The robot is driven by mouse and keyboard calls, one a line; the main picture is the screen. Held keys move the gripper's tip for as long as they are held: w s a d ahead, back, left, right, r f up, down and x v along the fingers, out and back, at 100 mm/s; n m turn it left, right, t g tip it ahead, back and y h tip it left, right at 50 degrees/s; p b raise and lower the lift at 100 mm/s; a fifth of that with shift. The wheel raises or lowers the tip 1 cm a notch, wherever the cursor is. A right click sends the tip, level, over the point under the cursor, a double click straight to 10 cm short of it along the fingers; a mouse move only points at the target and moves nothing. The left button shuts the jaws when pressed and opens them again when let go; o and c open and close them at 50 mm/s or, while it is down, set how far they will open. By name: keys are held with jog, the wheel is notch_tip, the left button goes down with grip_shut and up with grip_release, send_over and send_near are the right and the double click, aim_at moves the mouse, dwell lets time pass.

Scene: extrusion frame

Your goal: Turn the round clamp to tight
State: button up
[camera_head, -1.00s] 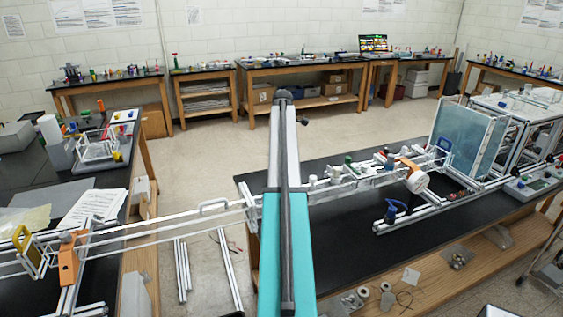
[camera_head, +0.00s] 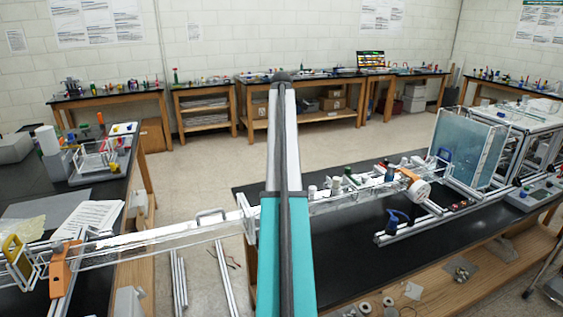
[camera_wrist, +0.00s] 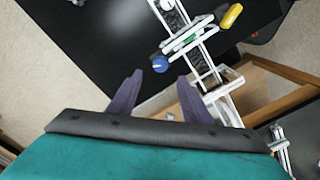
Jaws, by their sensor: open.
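My gripper (camera_wrist: 158,79) shows in the wrist view as two dark fingers spread apart, with nothing between them. A small round blue knob (camera_wrist: 160,65) on a white rail fitting lies just beyond the fingertips. It appears apart from them, though the depth is hard to judge. In the head view a round white part (camera_head: 418,191) sits at an orange bracket (camera_head: 408,175) on the rail over the right bench. I cannot tell which of these is the round clamp, or how tight it is. My gripper does not show in the head view.
In the wrist view a white frame rail (camera_wrist: 205,72) runs past the fingers, with a yellow handle (camera_wrist: 231,16) beside it. In the head view a blue clamp (camera_head: 397,219) stands on the black right bench (camera_head: 340,262). An orange bracket (camera_head: 63,270) holds the rail at left.

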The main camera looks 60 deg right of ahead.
jog(key=shift+r+p, duration=1.35)
jog(key=shift+r, duration=0.9)
jog(key=shift+s, duration=0.1)
